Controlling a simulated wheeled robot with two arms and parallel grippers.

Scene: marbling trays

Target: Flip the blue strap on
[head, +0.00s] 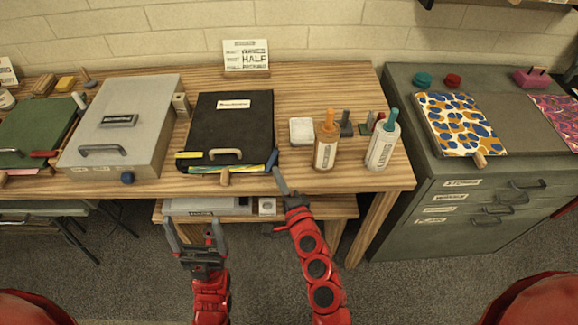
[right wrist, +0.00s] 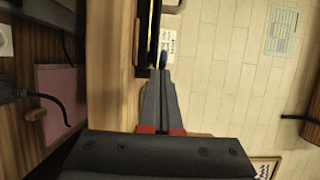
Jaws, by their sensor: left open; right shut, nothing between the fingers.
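A black case (head: 231,125) with a white label and a pale handle lies on the wooden table. A short blue strap (head: 271,160) stands at its front right corner, tilted up; a small blue piece also shows just beyond my fingertips in the right wrist view (right wrist: 163,60). My right gripper (head: 277,174) is shut and empty, its tips right by the blue strap's lower end; I cannot tell if they touch. It also fills the lower middle of the right wrist view (right wrist: 159,76). My left gripper (head: 194,226) is open and empty, in front of the table edge.
A grey box (head: 130,120) with a blue knob (head: 127,178) stands left of the case. A white square dish (head: 301,131) and two bottles, orange-topped (head: 326,145) and teal-topped (head: 382,147), stand to the right. A lower shelf (head: 330,207) runs under the table.

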